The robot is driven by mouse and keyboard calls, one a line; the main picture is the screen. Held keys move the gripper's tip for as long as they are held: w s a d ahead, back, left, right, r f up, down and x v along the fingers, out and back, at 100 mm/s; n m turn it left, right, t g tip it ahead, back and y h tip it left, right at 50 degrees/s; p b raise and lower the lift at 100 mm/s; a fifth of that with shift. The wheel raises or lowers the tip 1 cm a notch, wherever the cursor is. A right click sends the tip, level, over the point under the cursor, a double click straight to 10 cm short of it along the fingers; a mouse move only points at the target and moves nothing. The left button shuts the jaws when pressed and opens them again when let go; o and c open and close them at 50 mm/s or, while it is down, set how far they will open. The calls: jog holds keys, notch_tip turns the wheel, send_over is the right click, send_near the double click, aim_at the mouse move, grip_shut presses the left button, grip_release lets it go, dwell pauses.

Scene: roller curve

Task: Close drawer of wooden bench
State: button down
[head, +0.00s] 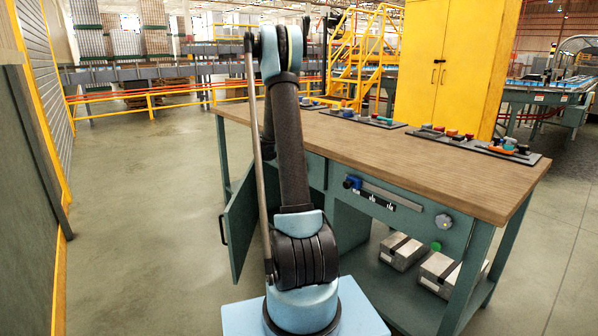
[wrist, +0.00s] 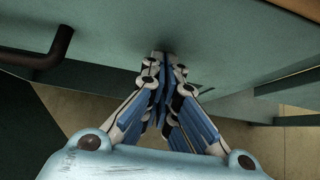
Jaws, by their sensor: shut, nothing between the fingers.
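The wooden bench (head: 390,150) has a brown top and a green frame, and stands to the right of my arm in the head view. A green panel (head: 241,232) with a dark handle (head: 222,229) stands out at an angle from the bench's left part, like an open door. I cannot make out a pulled-out drawer; my arm covers part of the bench front. In the wrist view my gripper (wrist: 162,58) is shut and empty, its tips at or very near a green surface. A dark bar handle (wrist: 45,52) is at upper left there. My gripper is hidden in the head view.
Trays of small coloured parts (head: 480,142) lie along the bench top. Grey boxes (head: 400,250) sit on its lower shelf. A yellow cabinet (head: 440,60) stands behind. Open floor (head: 150,220) lies left of my arm, up to a wall with a yellow edge.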

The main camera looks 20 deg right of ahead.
jog(key=a+f+v, duration=0.2)
jog(key=v, duration=1.1)
jog(key=s+r+m+y, duration=0.2)
jog(key=s+r+m, duration=0.25)
jog(key=s, duration=0.75)
jog(key=s+a+f+m+y, duration=0.2)
jog(key=s+m, duration=0.3)
jog(key=s, duration=0.6)
jog(key=s+a+f+m+y, duration=0.2)
jog(key=s+a+m, duration=0.3)
jog(key=s, duration=0.7)
jog(key=s+a+f+m+g+y, duration=0.1)
jog(key=s+a+f+m+y, duration=0.1)
jog(key=s+a+f+m, duration=0.2)
jog(key=s+m, duration=0.3)
jog(key=s, duration=0.5)
jog(key=shift+s+a+f+y, duration=0.2)
jog(key=shift+a+f+y, duration=0.1)
jog(key=shift+y, duration=0.1)
